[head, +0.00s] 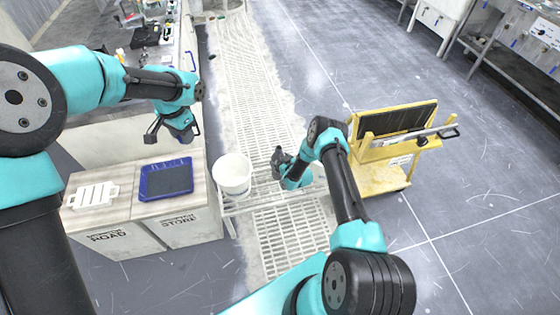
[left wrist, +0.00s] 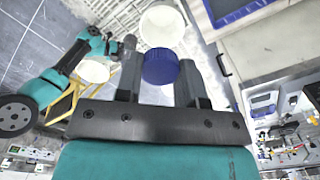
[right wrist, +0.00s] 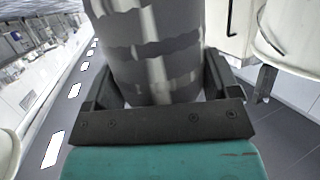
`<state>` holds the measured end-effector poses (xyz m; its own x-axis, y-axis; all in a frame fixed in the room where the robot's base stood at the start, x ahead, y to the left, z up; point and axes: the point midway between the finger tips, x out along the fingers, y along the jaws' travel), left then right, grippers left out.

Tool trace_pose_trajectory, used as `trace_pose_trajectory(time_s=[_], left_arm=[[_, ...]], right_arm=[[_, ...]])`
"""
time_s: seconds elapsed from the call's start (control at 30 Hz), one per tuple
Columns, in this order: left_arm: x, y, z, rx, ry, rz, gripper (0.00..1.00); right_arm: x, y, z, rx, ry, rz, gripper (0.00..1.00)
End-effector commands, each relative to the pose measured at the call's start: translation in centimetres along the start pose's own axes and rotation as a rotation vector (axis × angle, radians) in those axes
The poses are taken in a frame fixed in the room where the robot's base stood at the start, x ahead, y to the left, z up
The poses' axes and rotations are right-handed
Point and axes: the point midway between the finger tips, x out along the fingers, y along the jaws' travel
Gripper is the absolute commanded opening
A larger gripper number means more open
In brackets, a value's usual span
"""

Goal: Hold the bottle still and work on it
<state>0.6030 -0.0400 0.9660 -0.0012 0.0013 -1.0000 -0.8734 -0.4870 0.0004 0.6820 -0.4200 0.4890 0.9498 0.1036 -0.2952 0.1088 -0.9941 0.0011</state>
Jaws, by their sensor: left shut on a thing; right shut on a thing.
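The bottle (right wrist: 155,50) is a grey cylinder with darker wavy bands in the right wrist view. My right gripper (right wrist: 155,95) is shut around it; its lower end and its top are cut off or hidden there. In the head view the bottle (head: 278,157) is a small dark shape with a narrow neck, right of the bucket. My left gripper (head: 172,138) is up above the cabinets, apart from the bottle. In the left wrist view it is shut on a blue round ridged cap (left wrist: 160,68). The bottle (left wrist: 128,47) also shows there, beyond the cap.
A white bucket (head: 232,170) stands on a low rack beside the cabinets. A blue tray (head: 143,184) and a white slotted rack (head: 92,196) lie on the cabinet tops. A yellow cart (head: 382,166) stands right of my right arm. A cluttered bench (head: 190,50) is behind.

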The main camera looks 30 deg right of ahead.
Motion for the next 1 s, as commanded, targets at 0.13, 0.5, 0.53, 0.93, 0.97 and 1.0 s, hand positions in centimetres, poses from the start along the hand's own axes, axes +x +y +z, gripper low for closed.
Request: trace_pose_trajectory(time_s=[0.13, 0.5, 0.53, 0.93, 0.97, 1.0], left_arm=[[0.0, 0.0, 0.0, 0.0, 0.0, 0.0, 0.07], [0.0, 0.0, 0.0, 0.0, 0.0, 0.0, 0.07], [0.0, 0.0, 0.0, 0.0, 0.0, 0.0, 0.07], [0.0, 0.0, 0.0, 0.0, 0.0, 0.0, 0.07], [0.0, 0.0, 0.0, 0.0, 0.0, 0.0, 0.07], [0.0, 0.0, 0.0, 0.0, 0.0, 0.0, 0.07]], right_arm=[[0.0, 0.0, 0.1, 0.0, 0.0, 0.0, 0.92], [0.0, 0.0, -0.1, 0.0, 0.0, 0.0, 1.0], [-0.1, 0.0, -0.2, 0.0, 0.0, 0.0, 1.0], [-4.7, 0.1, -0.1, 0.003, -0.002, 0.001, 1.0], [-5.2, 0.1, -0.1, 0.003, -0.003, 0.002, 1.0], [-5.9, 0.1, -0.1, 0.002, -0.002, 0.002, 1.0]])
